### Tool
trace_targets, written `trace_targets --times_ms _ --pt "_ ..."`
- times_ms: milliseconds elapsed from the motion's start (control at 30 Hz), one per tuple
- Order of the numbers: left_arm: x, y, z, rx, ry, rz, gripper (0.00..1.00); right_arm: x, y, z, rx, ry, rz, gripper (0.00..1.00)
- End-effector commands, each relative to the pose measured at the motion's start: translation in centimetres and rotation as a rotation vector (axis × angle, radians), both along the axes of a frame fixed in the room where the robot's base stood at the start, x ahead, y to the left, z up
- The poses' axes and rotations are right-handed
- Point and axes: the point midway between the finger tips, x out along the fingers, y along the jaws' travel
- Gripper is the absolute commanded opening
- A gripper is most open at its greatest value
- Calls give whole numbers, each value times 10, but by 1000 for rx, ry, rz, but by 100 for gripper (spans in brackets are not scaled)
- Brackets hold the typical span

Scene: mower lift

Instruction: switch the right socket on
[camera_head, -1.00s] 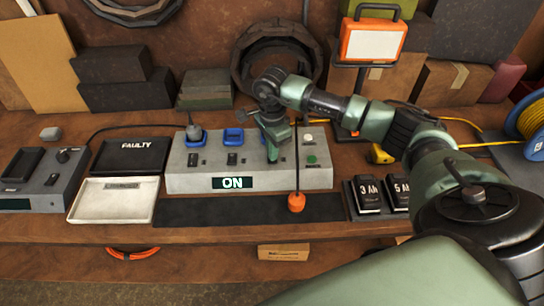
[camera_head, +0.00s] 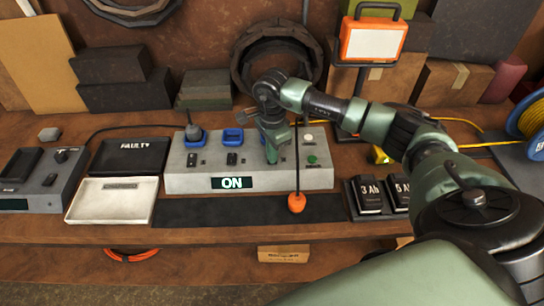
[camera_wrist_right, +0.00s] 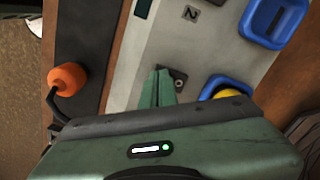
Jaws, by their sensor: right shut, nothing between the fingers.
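The grey socket box (camera_head: 248,181) stands on the bench with a lit ON display (camera_head: 232,183) on its front. Blue sockets line its top; a plug (camera_head: 194,132) sits in the left one and the middle one (camera_head: 233,135) is empty. The right socket (camera_wrist_right: 228,82), blue with something yellow inside, shows in the right wrist view and is mostly hidden by my arm in the head view. My right gripper (camera_head: 271,154) is shut and empty, its fingertips (camera_wrist_right: 161,88) pointing down at the small dark switch (camera_wrist_right: 180,82) beside that socket. The fingers partly hide this switch; its position and any contact are unclear.
Battery packs (camera_head: 370,194) stand at right. A white tray (camera_head: 112,202), a black FAULTY tray (camera_head: 128,158) and a grey device (camera_head: 40,184) stand at left.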

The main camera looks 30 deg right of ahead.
Motion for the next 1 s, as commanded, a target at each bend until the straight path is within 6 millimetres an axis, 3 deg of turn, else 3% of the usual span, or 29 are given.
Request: trace_targets --times_ms 167,1000 --pt "0 0 5 0 0 0 52 -2 0 5 -1 7 1 0" --pt "0 0 37 0 0 0 52 -1 1 69 0 4 1 0"
